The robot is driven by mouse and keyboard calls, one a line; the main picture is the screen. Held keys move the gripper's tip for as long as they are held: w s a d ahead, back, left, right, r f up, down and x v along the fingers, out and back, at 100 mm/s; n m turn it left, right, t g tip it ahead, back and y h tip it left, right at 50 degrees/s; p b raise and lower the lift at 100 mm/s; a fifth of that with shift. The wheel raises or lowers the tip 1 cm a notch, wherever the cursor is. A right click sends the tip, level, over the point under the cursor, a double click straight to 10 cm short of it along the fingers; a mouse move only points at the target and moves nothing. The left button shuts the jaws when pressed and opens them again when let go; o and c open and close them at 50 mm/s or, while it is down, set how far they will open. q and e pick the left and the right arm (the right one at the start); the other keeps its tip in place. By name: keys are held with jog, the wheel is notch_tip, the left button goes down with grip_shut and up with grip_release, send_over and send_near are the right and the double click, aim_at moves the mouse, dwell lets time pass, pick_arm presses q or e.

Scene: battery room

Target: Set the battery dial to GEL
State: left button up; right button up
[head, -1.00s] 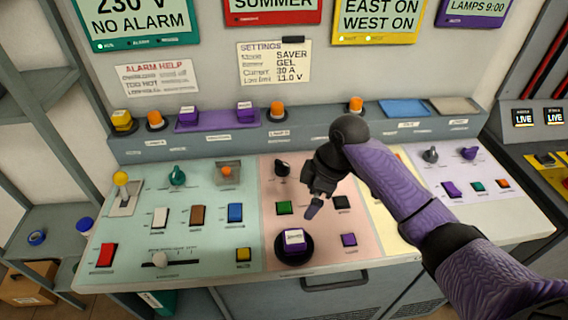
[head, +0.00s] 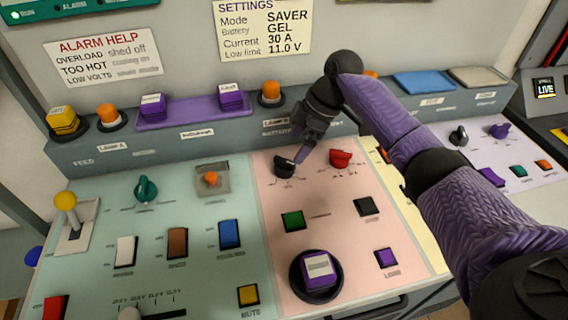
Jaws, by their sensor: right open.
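A black dial (head: 284,166) sits at the upper left of the pink panel section, below a ledge label that seems to read BATTERY. Small marks surround it, too small to read. My right gripper (head: 301,151) is open and empty, pointing down just above and to the right of the black dial. I cannot tell whether a fingertip touches it. The settings note (head: 262,28) on the wall lists Battery GEL. My left gripper is not in view.
A red dial (head: 340,159) sits close to the right of the black dial. A green switch (head: 292,220), a black switch (head: 367,206) and a large purple button (head: 318,268) are lower on the pink section. An orange button (head: 271,92) stands on the ledge behind.

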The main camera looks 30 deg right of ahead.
aim_at(288, 160)
jog(key=b+x, duration=0.1)
jog(key=x, duration=0.6)
jog(key=shift+b, duration=0.35)
jog(key=shift+r, duration=0.1)
